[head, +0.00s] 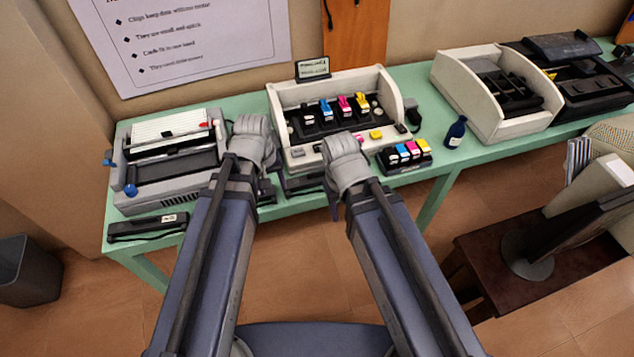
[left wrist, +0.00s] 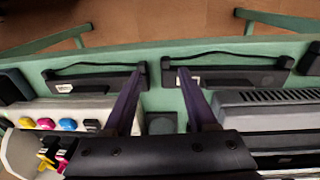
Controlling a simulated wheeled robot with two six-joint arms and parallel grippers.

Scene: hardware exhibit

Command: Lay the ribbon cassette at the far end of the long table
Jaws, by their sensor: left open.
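The other cassette (left wrist: 95,82) lies in front of the cream ink printer, partly hidden by my arms in the head view. My left gripper (left wrist: 161,80) is open and empty above the table, its fingertips over the gap between the cassettes. My right gripper is mostly hidden by its wrist in the head view.
The grey ribbon printer (head: 168,160) and cream ink printer (head: 283,98) stand behind. A colour cartridge tray (head: 405,157), blue bottle (head: 455,132) and opened cream machine (head: 470,75) stand rightward. A dark stool (head: 480,250) is at right, a bin (head: 28,272) at left.

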